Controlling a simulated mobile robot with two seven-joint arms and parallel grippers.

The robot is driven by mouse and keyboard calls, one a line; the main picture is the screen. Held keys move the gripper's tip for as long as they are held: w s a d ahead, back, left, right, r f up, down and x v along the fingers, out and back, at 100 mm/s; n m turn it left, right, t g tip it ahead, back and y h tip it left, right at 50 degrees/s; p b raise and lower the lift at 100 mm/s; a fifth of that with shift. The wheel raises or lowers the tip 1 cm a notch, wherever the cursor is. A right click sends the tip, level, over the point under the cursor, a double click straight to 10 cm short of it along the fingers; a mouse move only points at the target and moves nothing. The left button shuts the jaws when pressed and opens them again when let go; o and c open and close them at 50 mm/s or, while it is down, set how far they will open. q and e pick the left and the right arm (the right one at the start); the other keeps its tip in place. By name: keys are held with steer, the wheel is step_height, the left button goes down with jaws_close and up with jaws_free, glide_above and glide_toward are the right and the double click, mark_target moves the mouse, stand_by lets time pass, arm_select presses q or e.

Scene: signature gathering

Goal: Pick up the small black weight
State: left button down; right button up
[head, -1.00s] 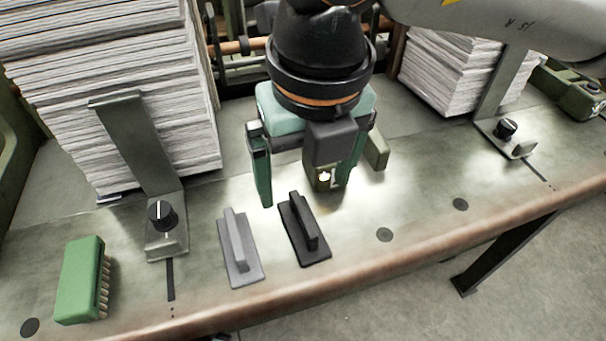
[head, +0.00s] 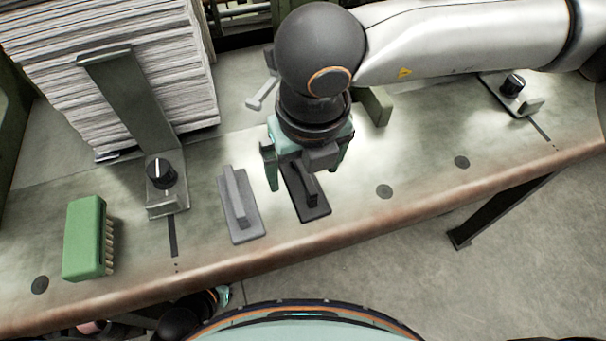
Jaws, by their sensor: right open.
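The small black weight (head: 313,207) is a flat dark plate with an upright ridge handle. It lies on the metal table near the front edge, in the middle of the head view. My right gripper (head: 304,180) is open and points down over it, one finger on each side of the handle's far part. The gripper body hides the weight's far end; I cannot tell if the fingers touch it. A small part of my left gripper (head: 223,296) shows low, below the table edge; its fingers cannot be made out.
A similar grey weight (head: 239,205) lies close to the left of the black one. A green brush (head: 84,238) and a metal bracket with a black knob (head: 160,173) are further left. A tall paper stack (head: 150,90) stands behind. The table (head: 400,165) is fairly clear to the right.

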steer(key=shift+w+f, duration=0.1)
steer(key=shift+f, duration=0.7)
steer(key=shift+c, duration=0.2)
jaws_close()
steer(key=shift+r, duration=0.1)
